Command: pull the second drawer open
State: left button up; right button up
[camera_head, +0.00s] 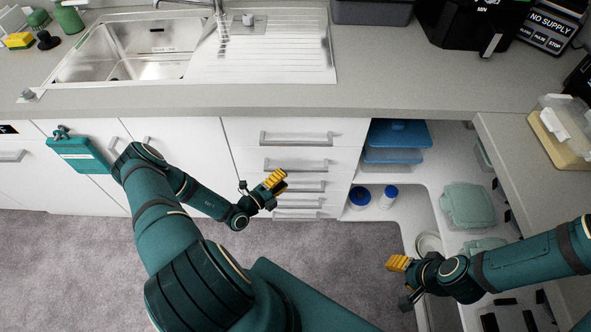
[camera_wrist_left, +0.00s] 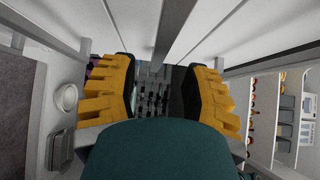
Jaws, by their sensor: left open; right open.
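A stack of white drawers with grey bar handles stands under the counter in the head view. The second drawer (camera_head: 245,158) lies below the top drawer (camera_head: 240,130) and looks shut; its handle (camera_head: 295,165) is partly behind my left fingers. My left gripper (camera_head: 275,181) is in front of the stack, just below that handle; I cannot tell whether it touches. In the left wrist view its yellow fingers (camera_wrist_left: 158,92) are wide apart, with a dark gridded surface between them. My right gripper (camera_head: 398,265) is open and empty, low beside the open cabinet at the right.
The open cabinet shelf (camera_head: 410,177) right of the drawers holds blue-lidded boxes (camera_head: 398,135), jars and a green container (camera_head: 467,205). A counter with a sink (camera_head: 140,50) runs above. A teal board (camera_head: 80,155) hangs at left. Carpet (camera_head: 80,270) below is clear.

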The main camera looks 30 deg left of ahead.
aim_at(295, 169)
pick_arm(q)
jog(key=x, duration=0.6)
jog(key=shift+w+d+b, duration=0.1)
jog(key=shift+d+b, duration=0.05)
jog(key=shift+b, duration=0.2)
grip_shut()
